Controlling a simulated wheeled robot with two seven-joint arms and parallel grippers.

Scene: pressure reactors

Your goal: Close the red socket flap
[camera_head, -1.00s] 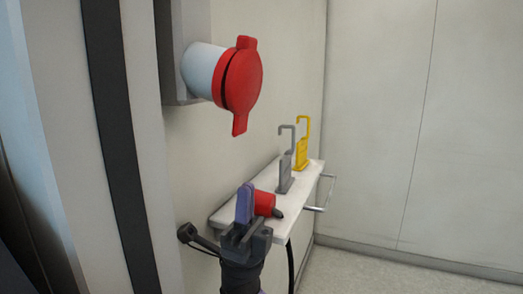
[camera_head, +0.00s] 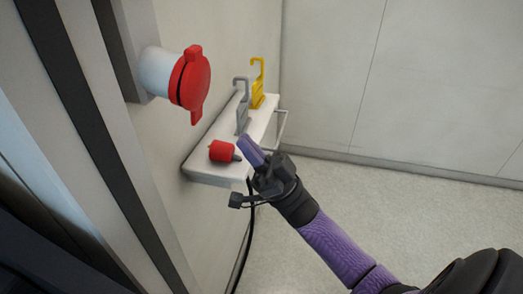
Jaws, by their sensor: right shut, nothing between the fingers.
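The red socket flap (camera_head: 195,80) is a round red lid with a tab at its top and another at its bottom. It sits over the front of the pale grey socket body (camera_head: 157,70) on the wall, at the upper left of the head view. It looks flat against the red rim, covering the opening. My right gripper (camera_head: 251,152) is shut and empty, below and to the right of the flap and clear of it, by the front of the white shelf. My left gripper is not in view.
A white wall shelf (camera_head: 205,172) holds a red plug (camera_head: 222,151), a grey hooked piece (camera_head: 242,110) and a yellow hooked piece (camera_head: 258,85). A metal rail (camera_head: 282,130) is at its right side. A black cable hangs below. Open floor (camera_head: 400,200) lies to the right.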

